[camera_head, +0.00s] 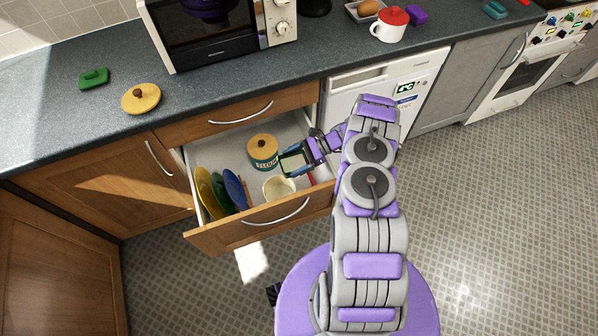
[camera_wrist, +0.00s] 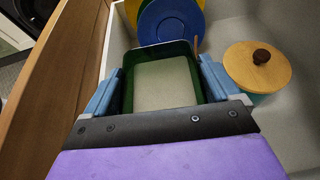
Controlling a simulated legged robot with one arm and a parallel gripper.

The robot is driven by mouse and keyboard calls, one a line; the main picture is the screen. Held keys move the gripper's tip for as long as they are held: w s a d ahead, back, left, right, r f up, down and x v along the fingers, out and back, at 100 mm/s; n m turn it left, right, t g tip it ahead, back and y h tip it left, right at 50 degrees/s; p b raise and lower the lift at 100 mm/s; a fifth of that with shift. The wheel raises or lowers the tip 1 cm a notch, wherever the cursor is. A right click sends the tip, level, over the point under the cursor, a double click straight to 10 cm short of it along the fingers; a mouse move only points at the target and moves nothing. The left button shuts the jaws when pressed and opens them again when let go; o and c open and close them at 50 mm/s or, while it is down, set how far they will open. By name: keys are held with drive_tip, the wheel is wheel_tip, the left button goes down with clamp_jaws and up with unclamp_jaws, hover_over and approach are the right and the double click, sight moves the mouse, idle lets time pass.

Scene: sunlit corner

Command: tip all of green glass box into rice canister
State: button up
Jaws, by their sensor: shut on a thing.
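My gripper (camera_wrist: 160,78) is shut on the green glass box (camera_head: 294,161), with a finger on each side. In the wrist view the box (camera_wrist: 126,92) is open-topped and a pale, flat fill shows inside it. I hold it above the open drawer; its exact tilt is unclear. An open cream canister (camera_head: 278,189) stands in the drawer just below and left of the box in the head view. Its label is not readable, so I cannot confirm it is the rice canister. A teal canister (camera_head: 263,156) with a wooden lid, apparently marked flour, stands behind it.
The pulled-out drawer (camera_head: 238,236) also holds yellow, green and blue plates (camera_head: 234,188) upright at its left. A loose wooden lid (camera_head: 140,98) and a green sponge-like item (camera_head: 94,77) lie on the counter.

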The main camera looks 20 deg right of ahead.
sight(287, 174)
drive_tip(key=shift+n+g, duration=0.3)
drive_tip(key=shift+g, duration=0.1)
drive_tip(key=s+a+f, duration=0.2)
drive_tip(key=f, duration=0.1)
drive_tip(key=shift+s, duration=0.1)
drive_tip(key=shift+d+r+h+p, duration=0.1)
drive_tip(key=shift+d+h+p, duration=0.4)
drive_tip(key=shift+d, duration=0.45)
drive_tip(key=shift+d+p, duration=0.25)
drive_tip(key=shift+p, duration=0.35)
drive_tip(key=shift+a+r+h+p, duration=0.15)
drive_tip(key=shift+a+h+p, duration=0.65)
drive_tip(key=shift+a+h, duration=0.5)
drive_tip(key=shift+h, duration=0.2)
drive_tip(key=shift+h+p, duration=0.3)
drive_tip(key=shift+p, duration=0.15)
drive_tip(key=shift+d+h+p, duration=0.5)
drive_tip(key=shift+h+p, duration=0.05)
drive_tip(key=shift+h, duration=0.95)
drive_tip(key=a+h+p, duration=0.2)
drive_tip(key=shift+a+h, duration=0.1)
drive_tip(key=shift+h, duration=0.2)
drive_tip(key=shift+a+h, duration=0.25)
drive_tip(key=shift+h, duration=0.15)
drive_tip(key=shift+a+f+h+b, duration=0.15)
drive_tip(key=shift+f+h+b, duration=0.15)
drive_tip(key=shift+b, duration=0.55)
drive_tip(key=shift+d+f+h+b, duration=0.1)
drive_tip(key=shift+d+h+b, duration=0.3)
drive_tip(key=shift+b, duration=0.35)
